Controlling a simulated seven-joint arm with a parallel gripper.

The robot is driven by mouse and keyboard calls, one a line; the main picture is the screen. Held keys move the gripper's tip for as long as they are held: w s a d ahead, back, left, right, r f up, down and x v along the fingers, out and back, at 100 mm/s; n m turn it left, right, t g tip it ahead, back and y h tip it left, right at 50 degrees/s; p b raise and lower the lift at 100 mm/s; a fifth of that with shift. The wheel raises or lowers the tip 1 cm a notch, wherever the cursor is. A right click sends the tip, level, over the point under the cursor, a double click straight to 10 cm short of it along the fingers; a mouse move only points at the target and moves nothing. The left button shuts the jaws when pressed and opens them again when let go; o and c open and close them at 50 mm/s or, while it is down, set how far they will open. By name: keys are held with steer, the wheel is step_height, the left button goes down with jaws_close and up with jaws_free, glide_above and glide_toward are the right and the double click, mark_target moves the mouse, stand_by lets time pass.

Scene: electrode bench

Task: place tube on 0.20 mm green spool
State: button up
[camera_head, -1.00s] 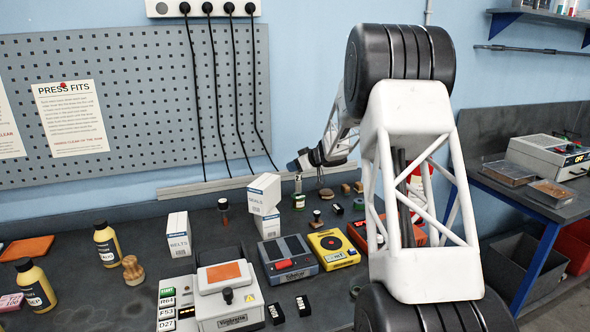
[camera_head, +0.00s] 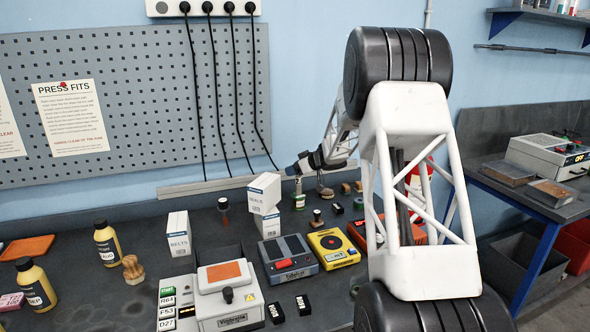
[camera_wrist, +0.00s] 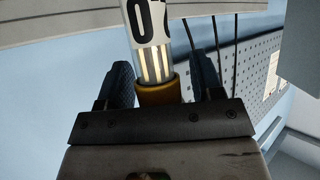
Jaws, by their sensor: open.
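In the head view a small green spool (camera_head: 299,203) sits at the back of the bench, with a slim pale tube (camera_head: 299,186) upright above it. They are too small to tell how the tube meets the spool. My gripper (camera_head: 292,169) is at the tube's upper end. In the wrist view the clear tube (camera_wrist: 152,62) shows pale strips inside, a white label with dark characters and an amber-brown end. It lies between the two dark fingers of my open gripper (camera_wrist: 163,78), with gaps on both sides. The tube's far end is out of view.
A brush (camera_head: 325,191) and small brown pieces stand just right of the spool. White boxes (camera_head: 264,194) are to its left. A blue-grey device (camera_head: 288,258) and a yellow device (camera_head: 334,246) lie in front. The wall and pegboard (camera_head: 130,110) are close behind.

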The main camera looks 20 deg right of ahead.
steer(key=shift+r, duration=0.15)
steer(key=shift+s+d+r, duration=0.25)
steer(key=shift+s+d, duration=0.05)
steer(key=shift+s, duration=0.05)
steer(key=v, duration=1.1)
stand_by(0.5)
steer(key=s+a+r+m+t+h, duration=0.35)
steer(key=s+a+r+h, duration=0.2)
steer(key=r, duration=0.55)
steer(key=s+a+r+m+h, duration=0.1)
steer(key=s+a+r+h, duration=0.1)
steer(key=s, duration=0.4)
steer(key=s+a+r+m+h, duration=0.1)
steer(key=s+a+m+h, duration=0.15)
steer(key=s, duration=0.35)
steer(key=s+a+f+g, duration=0.3)
steer(key=s+a+f, duration=0.1)
steer(key=s, duration=1)
steer(key=s+a+f+g+y, duration=0.1)
steer(key=s+a+f+g, duration=0.3)
steer(key=s, duration=1)
steer(key=s+a+f+g+y, duration=0.1)
steer(key=s+a+f+g, duration=0.2)
steer(key=s+a, duration=0.5)
steer(key=s, duration=0.6)
steer(key=shift+s+f+m, duration=0.4)
